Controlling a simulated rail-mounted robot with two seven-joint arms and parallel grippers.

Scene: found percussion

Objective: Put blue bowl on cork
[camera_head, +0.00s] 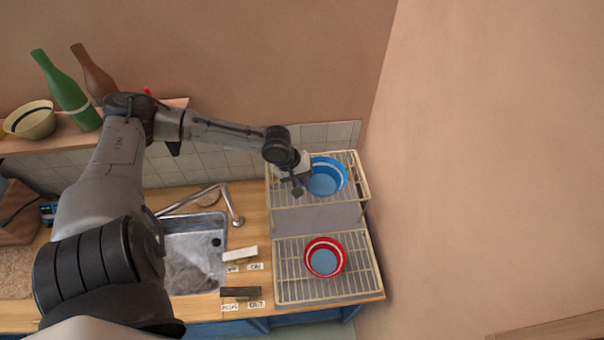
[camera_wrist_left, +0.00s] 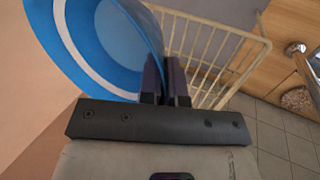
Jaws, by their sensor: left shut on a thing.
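The blue bowl (camera_head: 327,176) with a white band is on the upper tier of the dish rack at the back right. It also shows large in the left wrist view (camera_wrist_left: 88,45). My left gripper (camera_head: 298,186) is at the bowl's left rim. In the left wrist view its fingers (camera_wrist_left: 166,78) are shut on the bowl's rim. Whether the bowl touches the rack's wires is hard to tell. A brown speckled surface, seemingly the cork (camera_head: 14,275), lies at the far left of the counter, cut by the picture edge. My right gripper is not in view.
A red bowl (camera_head: 325,257) stands on the lower tier of the dish rack (camera_head: 286,285). The sink (camera_head: 190,275) and its tap (camera_head: 235,213) lie between rack and cork. Two blocks, one white (camera_head: 240,254), one dark (camera_head: 240,292), are by the sink. A shelf (camera_head: 50,140) holds bottles and a bowl.

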